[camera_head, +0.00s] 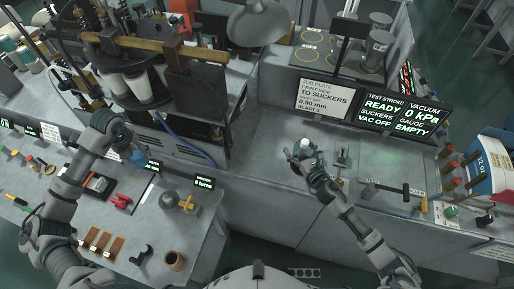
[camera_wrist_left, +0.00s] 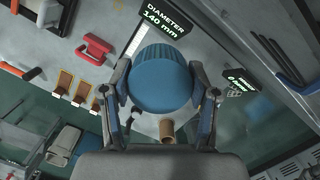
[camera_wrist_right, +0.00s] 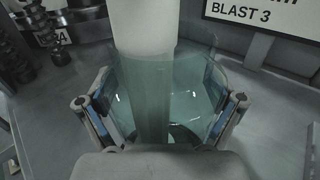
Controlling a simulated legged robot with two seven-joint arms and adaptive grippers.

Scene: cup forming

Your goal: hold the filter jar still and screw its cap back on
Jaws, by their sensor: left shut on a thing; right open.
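The blue ribbed cap (camera_wrist_left: 160,80) is between the fingers of my left gripper (camera_wrist_left: 162,92), which is shut on it. In the head view the cap (camera_head: 139,157) hangs over the left bench, well apart from the jar. The clear, teal-tinted filter jar (camera_wrist_right: 185,95) has no cap on it. A white cylinder (camera_wrist_right: 143,25) stands in it and rises above its rim. My right gripper (camera_head: 304,163) is at the jar on the right bench. Its open fingers lie on either side of the jar in the right wrist view; whether they touch it I cannot tell.
The job plate sign (camera_head: 323,89) and the READY display (camera_head: 400,112) stand behind the jar. A black T-handled tool (camera_head: 395,188) lies right of it. A red-handled tool (camera_head: 119,200) lies on the left bench.

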